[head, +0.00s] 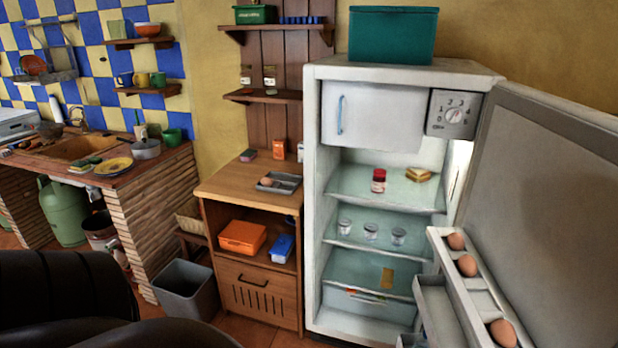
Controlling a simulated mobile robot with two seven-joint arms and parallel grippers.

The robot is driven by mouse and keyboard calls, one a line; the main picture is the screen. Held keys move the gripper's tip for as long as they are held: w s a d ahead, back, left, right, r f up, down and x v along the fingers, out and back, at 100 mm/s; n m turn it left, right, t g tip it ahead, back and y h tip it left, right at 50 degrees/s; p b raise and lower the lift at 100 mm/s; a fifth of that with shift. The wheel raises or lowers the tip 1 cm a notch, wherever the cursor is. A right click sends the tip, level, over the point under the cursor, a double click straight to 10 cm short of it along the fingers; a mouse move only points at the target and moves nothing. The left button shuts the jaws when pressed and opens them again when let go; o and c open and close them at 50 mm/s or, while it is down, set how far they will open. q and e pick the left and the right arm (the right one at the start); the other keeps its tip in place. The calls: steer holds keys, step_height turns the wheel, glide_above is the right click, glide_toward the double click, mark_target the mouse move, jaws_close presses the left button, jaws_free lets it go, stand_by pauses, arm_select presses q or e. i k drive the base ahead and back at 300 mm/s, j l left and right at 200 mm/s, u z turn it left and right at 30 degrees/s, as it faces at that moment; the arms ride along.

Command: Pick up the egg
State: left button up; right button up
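Three brown eggs sit in the rack on the inside of the open fridge door: an upper egg (456,241), a middle egg (467,265) and a lower egg (503,333) nearest me. What looks like another brown egg (266,181) lies in a grey tray (287,186) on the wooden cabinet. The door rack (478,296) is pale and slants toward the bottom right. Neither of my grippers is in view. Dark rounded parts, probably of my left arm, fill the bottom left corner.
The fridge (312,200) stands open, with a red-lidded jar (378,181), a sandwich (418,174) and glasses (371,231) on its shelves. Its door (555,190) swings out at right. A grey bin (185,289) stands left of the wooden cabinet (246,177). A brick counter (150,215) is further left.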

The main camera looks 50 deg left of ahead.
mark_target(267, 182)
steer(key=u, duration=1.9)
steer(key=i+j+z, duration=0.1)
steer(key=i+j, duration=0.15)
steer(key=j, duration=0.2)
steer(key=i+j+z, duration=0.15)
steer(key=j, duration=0.35)
steer(key=i+j+z, duration=0.1)
steer(key=i+j, duration=0.2)
steer(key=j, duration=0.2)
steer(key=i+j+z, duration=0.15)
steer(key=j, duration=0.35)
steer(key=i+j+z, duration=0.1)
steer(key=j, duration=0.45)
steer(key=i+j+z, duration=0.1)
steer(key=j, duration=0.45)
steer(key=i+j+z, duration=0.15)
steer(key=j, duration=0.45)
steer(key=i+j+z, duration=0.1)
steer(key=j, duration=0.45)
steer(key=i, duration=0.1)
